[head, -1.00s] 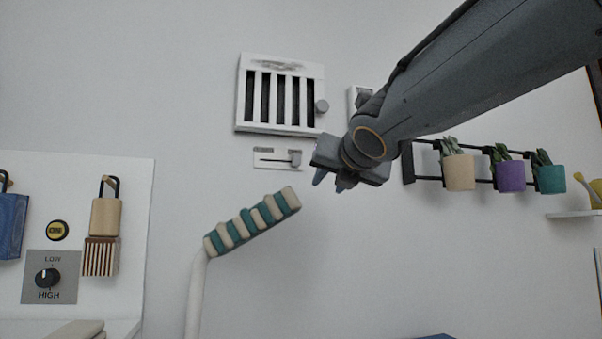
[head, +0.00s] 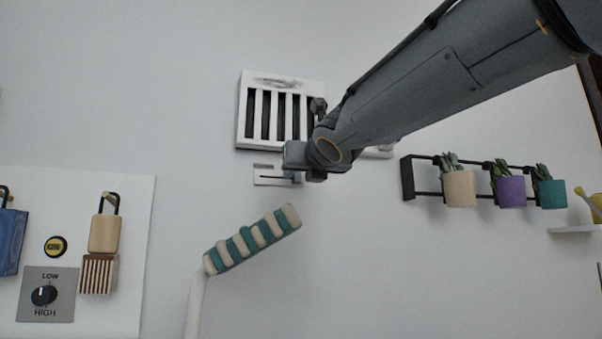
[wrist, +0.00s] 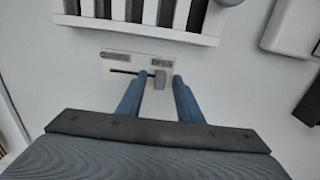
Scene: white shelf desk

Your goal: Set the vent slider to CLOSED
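The vent slider plate (head: 264,177) is a small pale plate on the wall with a dark horizontal slot. In the wrist view the plate (wrist: 118,62) carries small labels too blurred to read. The grey slider knob (wrist: 160,80) sits at the right end of the slot. My gripper (wrist: 161,76) is open, with one blue finger left of the knob and the other right of it. I cannot tell whether either finger touches the knob. In the head view my gripper (head: 295,178) covers the plate's right part and hides the knob.
The white vent (head: 243,120) with dark slats is just above the plate. A white wall box (wrist: 290,27) is at the upper right in the wrist view. A striped teal and cream piece (head: 250,240) stands below. A rack with plant pots (head: 459,189) hangs to the right.

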